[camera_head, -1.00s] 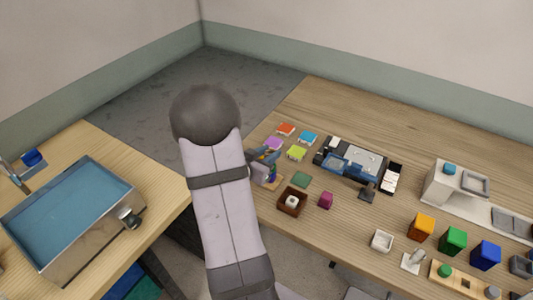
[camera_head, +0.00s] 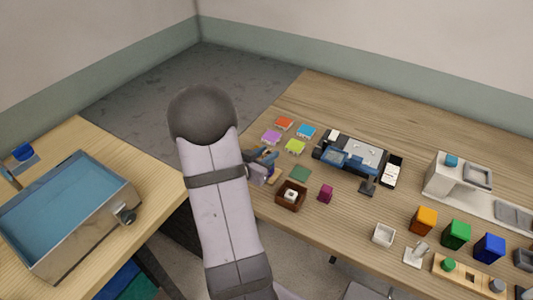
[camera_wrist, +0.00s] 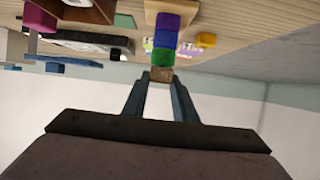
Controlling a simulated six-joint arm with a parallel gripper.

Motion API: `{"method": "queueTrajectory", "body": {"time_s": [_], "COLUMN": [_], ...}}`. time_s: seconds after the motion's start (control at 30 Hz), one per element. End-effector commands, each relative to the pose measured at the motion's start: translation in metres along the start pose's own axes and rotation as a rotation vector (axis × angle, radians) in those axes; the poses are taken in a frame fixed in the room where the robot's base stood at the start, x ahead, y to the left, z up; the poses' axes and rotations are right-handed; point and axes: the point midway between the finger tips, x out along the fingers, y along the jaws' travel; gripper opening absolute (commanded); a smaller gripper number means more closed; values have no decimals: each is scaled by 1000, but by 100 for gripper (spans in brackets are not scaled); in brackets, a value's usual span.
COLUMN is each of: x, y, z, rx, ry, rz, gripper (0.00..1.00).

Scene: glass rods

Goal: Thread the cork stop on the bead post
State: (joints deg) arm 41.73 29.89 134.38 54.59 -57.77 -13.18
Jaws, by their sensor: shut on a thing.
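In the wrist view, the cork stop (camera_wrist: 161,76) is a small brown block between the fingertips of my gripper (camera_wrist: 160,79), which is shut on it. The bead post carries a purple bead (camera_wrist: 168,22), a blue bead (camera_wrist: 165,40) and a green bead (camera_wrist: 162,57) in a row from its wooden base (camera_wrist: 172,7). The cork lines up with the post's free end, right by the green bead. I cannot tell whether it is around the post or only over its tip. In the head view, my gripper (camera_head: 264,160) and arm hide most of the post.
A yellow piece (camera_wrist: 205,40) lies beside the post. Close by are a brown box (camera_head: 281,202) with a white piece, a magenta block (camera_head: 325,194), a green pad (camera_head: 300,173) and several coloured tiles. A blue and black device (camera_head: 350,160) stands farther right.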

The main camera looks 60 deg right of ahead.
Motion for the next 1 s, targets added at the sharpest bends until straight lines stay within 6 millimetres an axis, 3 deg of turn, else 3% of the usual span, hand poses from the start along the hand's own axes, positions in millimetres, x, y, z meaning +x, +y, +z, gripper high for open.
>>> {"method": "queueTrajectory", "body": {"time_s": [0.2, 0.23, 0.3, 0.33, 0.73, 1.0], "x": [0, 0, 0, 0, -5, -38], "y": [0, 0, 0, 0, -1, -2], "z": [0, 0, 0, 0, 0, 0], "rx": [0, 0, 0, 0, 0, 1], "ry": [0, 0, 0, 0, 1, 1], "rz": [0, 0, 0, 0, -2, -5], "gripper": [5, 28, 44, 47, 47, 47]}}
